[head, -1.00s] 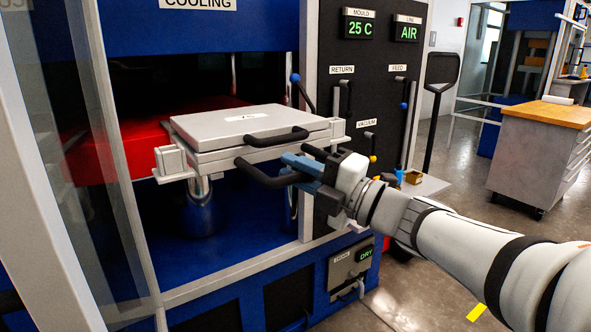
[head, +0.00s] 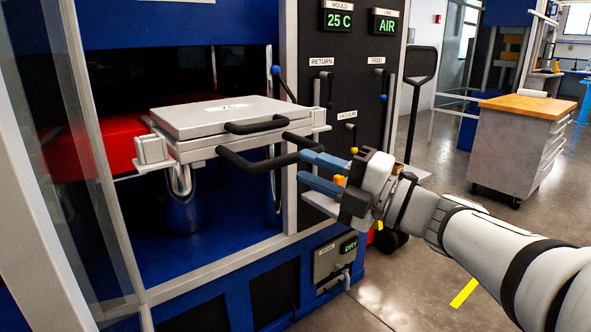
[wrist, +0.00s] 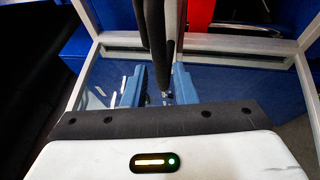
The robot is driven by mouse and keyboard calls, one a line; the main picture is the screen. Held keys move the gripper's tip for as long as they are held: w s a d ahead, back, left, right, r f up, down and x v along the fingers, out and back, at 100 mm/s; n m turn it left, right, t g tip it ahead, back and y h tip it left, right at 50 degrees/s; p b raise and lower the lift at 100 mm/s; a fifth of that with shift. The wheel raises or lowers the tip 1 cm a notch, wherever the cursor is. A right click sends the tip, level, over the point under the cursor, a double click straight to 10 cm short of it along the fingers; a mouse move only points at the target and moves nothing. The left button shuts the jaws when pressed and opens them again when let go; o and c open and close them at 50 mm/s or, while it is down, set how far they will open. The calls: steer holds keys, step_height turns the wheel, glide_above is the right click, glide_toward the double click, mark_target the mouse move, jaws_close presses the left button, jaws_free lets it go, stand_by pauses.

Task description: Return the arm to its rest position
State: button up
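My gripper (head: 303,169) is open and empty in the head view, its two blue fingers spread apart. It is just right of the grey mould (head: 205,118), close to the end of the mould's lower black handle (head: 245,165). The mould lies flat and closed on its support in front of the press opening, with an upper black handle (head: 258,126) on its lid. In the wrist view the open gripper (wrist: 159,84) has a dark bar running between its blue fingers as seen from there. I cannot tell how far that bar is from them.
The blue press frame (head: 225,270) stands around the mould. A black panel (head: 345,75) with levers and displays reading 25 C and AIR is behind my gripper. A wooden-topped cabinet (head: 515,150) stands at the right. Floor (head: 430,275) is open between.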

steer(key=shift+s+d, duration=0.25)
steer(key=shift+d, duration=0.25)
